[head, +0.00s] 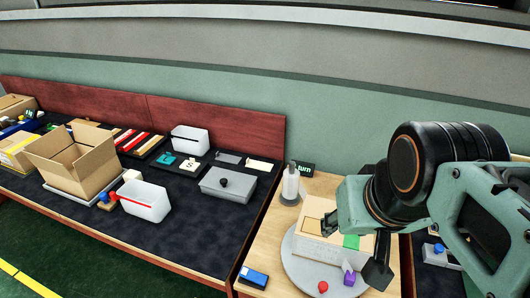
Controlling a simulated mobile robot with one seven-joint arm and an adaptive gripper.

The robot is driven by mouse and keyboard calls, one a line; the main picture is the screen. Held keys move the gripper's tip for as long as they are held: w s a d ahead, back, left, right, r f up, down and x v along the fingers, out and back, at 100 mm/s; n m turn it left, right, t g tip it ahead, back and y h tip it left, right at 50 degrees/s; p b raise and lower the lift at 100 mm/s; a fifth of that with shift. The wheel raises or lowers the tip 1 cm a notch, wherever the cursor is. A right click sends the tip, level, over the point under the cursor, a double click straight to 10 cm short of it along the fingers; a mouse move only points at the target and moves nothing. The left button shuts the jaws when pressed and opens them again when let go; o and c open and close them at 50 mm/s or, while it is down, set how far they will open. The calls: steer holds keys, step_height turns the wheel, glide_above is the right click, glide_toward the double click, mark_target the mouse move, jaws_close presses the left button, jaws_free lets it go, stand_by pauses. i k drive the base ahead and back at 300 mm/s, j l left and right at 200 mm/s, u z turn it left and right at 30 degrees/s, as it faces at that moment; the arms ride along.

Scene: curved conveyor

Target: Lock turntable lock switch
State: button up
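A grey round turntable (300,272) lies on the light wooden table section at the lower middle. A pale box (312,240) with a green patch stands on it, with a small red knob (323,287) and a purple piece (349,278) near the front. A blue switch-like block (252,277) with a light end sits on the wood left of the turntable; I cannot tell its setting. My gripper (354,246) is over the right part of the turntable, its dark fingers spread apart beside the box. I see no hold on the box, but the arm hides part of this area.
A white bottle-like object (290,184) and a dark sign reading "turn" (303,169) stand behind the turntable.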

mark_target(254, 277)
steer(key=i+j+u, duration=0.1)
steer(key=j+u, duration=0.3)
steer(key=k, duration=0.6)
steer(key=i+l+u, duration=0.25)
steer(key=l+u, duration=0.2)
steer(key=l, duration=0.15)
steer(key=k+u, duration=0.2)
steer(key=i+z, duration=0.15)
steer(key=i, duration=0.15)
